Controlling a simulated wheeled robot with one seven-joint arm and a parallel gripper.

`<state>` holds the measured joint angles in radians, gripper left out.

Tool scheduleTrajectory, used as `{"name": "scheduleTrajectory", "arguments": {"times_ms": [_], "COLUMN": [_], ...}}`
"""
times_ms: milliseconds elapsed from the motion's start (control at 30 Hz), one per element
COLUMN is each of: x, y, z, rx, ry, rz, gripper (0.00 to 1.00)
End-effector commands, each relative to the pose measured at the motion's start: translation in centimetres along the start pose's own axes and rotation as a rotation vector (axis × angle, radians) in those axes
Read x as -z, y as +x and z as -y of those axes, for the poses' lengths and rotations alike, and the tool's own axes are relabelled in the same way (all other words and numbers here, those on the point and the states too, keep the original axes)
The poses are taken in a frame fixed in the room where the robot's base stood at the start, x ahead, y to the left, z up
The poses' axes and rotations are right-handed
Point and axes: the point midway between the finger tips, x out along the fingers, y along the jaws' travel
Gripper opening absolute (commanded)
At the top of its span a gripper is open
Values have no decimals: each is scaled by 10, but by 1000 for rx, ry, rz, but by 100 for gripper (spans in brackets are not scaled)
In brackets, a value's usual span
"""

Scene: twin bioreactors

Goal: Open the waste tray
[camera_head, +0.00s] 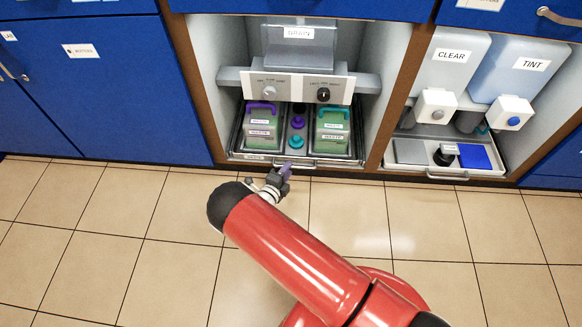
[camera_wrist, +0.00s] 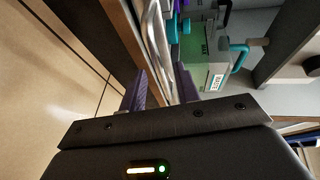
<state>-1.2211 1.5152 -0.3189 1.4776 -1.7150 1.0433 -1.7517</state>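The waste tray (camera_head: 236,141) sits low in the left open bay of the cabinet and holds two green waste containers (camera_head: 263,128) (camera_head: 331,130), with purple and teal pieces between them. Its silver front handle (camera_head: 309,165) shows large in the wrist view (camera_wrist: 153,40). My gripper (camera_head: 286,172) is right in front of the tray, at the handle. In the wrist view its two purple fingers (camera_wrist: 161,82) are spread, with the handle bar running into the gap between them. I see no firm contact of both fingers on the bar.
Above the tray is a grey unit labelled DRAIN (camera_head: 299,40) with a knobbed panel (camera_head: 297,88). The right bay has a second tray (camera_head: 478,170) with its own handle, under CLEAR and TINT tanks. Brown cabinet posts flank the bay. The tiled floor (camera_head: 120,230) in front is clear.

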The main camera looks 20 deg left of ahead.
Motion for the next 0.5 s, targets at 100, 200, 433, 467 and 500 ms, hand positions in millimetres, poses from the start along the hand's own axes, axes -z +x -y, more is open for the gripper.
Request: {"name": "scheduleTrajectory", "arguments": {"times_ms": [100,200,433,467,500], "x": [0,0,0,0,0], "y": [17,25,29,29,29], "z": [0,0,0,0,0], "rx": [0,0,0,0,0], "ry": [1,0,1,1,1], "rz": [-1,-2,-1,-1,-1], "gripper": [32,32,32,32,32]}}
